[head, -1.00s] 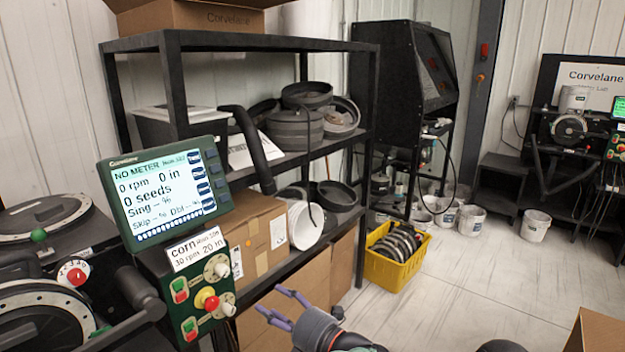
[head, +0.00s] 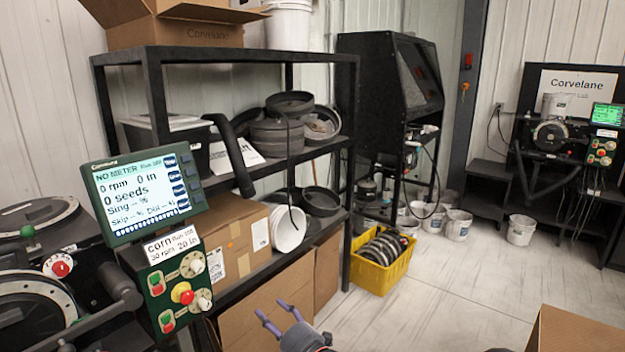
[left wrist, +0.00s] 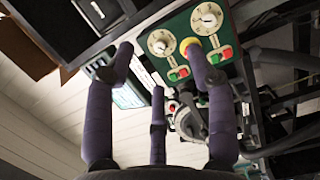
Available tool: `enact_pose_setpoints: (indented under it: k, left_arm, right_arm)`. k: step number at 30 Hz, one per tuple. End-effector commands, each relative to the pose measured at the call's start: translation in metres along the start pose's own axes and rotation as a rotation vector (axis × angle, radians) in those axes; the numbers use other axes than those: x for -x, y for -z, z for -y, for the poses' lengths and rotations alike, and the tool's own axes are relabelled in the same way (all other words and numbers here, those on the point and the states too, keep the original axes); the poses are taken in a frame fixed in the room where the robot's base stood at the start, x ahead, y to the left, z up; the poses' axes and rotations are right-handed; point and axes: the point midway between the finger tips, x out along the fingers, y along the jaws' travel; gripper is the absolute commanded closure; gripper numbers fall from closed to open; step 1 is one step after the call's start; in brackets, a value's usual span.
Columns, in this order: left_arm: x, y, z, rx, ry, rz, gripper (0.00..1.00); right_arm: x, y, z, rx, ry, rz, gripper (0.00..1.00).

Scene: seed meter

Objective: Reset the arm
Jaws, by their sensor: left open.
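My left gripper (head: 274,312) shows at the bottom of the head view, in front of a cardboard box under the shelf. Its purple fingers are spread and empty. In the left wrist view the same gripper (left wrist: 160,50) is open, with nothing between its fingers. Beyond the fingers is the green control panel (head: 178,285), with knobs, a red-and-yellow button and red and green switches; the wrist view shows it at the top (left wrist: 178,42). The gripper is apart from the panel, to its right in the head view. My right gripper is not in view.
A monitor (head: 143,190) reading "NO METER" stands above the panel. A black shelf rack (head: 225,52) holds boxes and dark round parts. A yellow crate (head: 376,280) sits on the floor. Open floor (head: 440,300) lies right of it. A cardboard box (head: 575,335) stands at the lower right.

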Motion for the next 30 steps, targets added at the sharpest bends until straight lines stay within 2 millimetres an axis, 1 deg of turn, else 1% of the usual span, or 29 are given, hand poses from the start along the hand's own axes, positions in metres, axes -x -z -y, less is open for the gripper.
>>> enact_pose_setpoints:
  k: [1,5,8,11,12,14,15,17,18,20,21,23,24,25,27,30]
  left_arm:
    - [-0.008,-0.003,0.012,-0.052,0.011,0.031,0.45]
    - [-0.025,-0.013,0.048,-0.199,0.045,0.141,0.45]
    - [-0.036,-0.019,0.086,-0.34,0.087,0.25,0.45]
    - [-0.041,-0.019,0.14,-0.513,0.154,0.395,0.45]
    - [-0.039,-0.017,0.165,-0.59,0.188,0.466,0.45]
    - [-0.033,-0.01,0.204,-0.699,0.242,0.575,0.45]
    - [-0.025,-0.003,0.228,-0.765,0.28,0.65,0.45]
    - [-0.011,0.009,0.262,-0.856,0.333,0.762,0.45]
    - [0.0,0.018,0.284,-0.911,0.371,0.838,0.45]
    - [0.021,0.035,0.313,-0.984,0.424,0.954,0.45]
    - [0.036,0.047,0.331,-1.026,0.46,1.032,0.45]
    - [0.061,0.066,0.354,-1.082,0.511,1.15,0.45]
    - [0.079,0.08,0.367,-1.113,0.543,1.231,0.45]
    - [0.093,0.09,0.376,-1.134,0.565,1.292,0.45]
    - [0.124,0.114,0.391,-1.169,0.612,1.425,0.45]
    - [0.163,0.142,0.403,-1.197,0.658,1.59,0.45]
  right_arm:
    - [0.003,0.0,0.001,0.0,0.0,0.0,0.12]
    - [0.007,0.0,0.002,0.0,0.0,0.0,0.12]
    - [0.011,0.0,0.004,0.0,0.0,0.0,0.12]
    - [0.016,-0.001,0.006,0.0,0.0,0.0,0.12]
    - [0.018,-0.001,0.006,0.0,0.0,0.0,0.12]
    - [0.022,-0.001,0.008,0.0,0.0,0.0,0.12]
    - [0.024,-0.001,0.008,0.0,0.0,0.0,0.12]
    - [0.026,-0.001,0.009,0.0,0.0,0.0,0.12]
    - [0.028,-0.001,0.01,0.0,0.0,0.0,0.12]
    - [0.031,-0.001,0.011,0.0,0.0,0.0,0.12]
    - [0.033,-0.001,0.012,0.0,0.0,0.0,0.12]
    - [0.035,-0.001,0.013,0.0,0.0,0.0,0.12]
    - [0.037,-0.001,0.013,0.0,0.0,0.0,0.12]
    - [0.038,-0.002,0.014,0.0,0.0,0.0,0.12]
    - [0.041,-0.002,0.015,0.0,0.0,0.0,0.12]
    - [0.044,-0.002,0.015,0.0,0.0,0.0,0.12]
